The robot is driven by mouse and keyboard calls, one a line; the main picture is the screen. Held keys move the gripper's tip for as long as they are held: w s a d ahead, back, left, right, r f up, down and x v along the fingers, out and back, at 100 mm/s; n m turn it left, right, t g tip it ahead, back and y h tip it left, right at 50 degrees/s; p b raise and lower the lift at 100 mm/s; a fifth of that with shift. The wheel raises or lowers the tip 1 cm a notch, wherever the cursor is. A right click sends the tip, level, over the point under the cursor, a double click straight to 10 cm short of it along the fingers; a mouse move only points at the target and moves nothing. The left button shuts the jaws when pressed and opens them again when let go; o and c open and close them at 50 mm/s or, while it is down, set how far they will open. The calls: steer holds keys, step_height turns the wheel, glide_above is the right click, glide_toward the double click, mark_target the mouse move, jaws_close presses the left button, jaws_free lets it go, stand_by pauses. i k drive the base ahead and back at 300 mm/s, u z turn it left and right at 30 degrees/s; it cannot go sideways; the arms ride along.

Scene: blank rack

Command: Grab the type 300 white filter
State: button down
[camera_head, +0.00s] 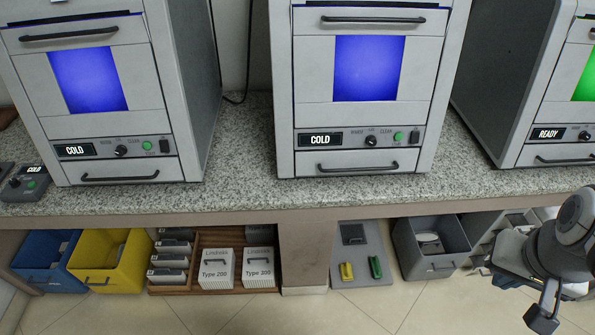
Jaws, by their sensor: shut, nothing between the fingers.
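The left pack (216,268) reads "Lindness Type 200". The right pack (259,267) has a smaller label that looks like Type 300, but its digits are hard to read. My gripper (541,318) is at the lower right, shut and empty, well to the right of the rack and apart from both packs.
Grey slotted filters (172,257) fill the rack's left side. Blue (40,275) and yellow (100,280) bins stand left; a grey bin (430,265) stands right. A counter post (303,255) borders the rack's right side. The counter (240,190) overhangs; the floor in front is clear.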

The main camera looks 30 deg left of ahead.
mark_target(258, 270)
steer(key=u, duration=2.05)
steer(key=i, duration=0.6)
steer(key=z, duration=0.05)
steer(key=k, duration=1.1)
steer(key=u, duration=0.3)
steer(key=i, duration=0.95)
steer(key=z, duration=0.05)
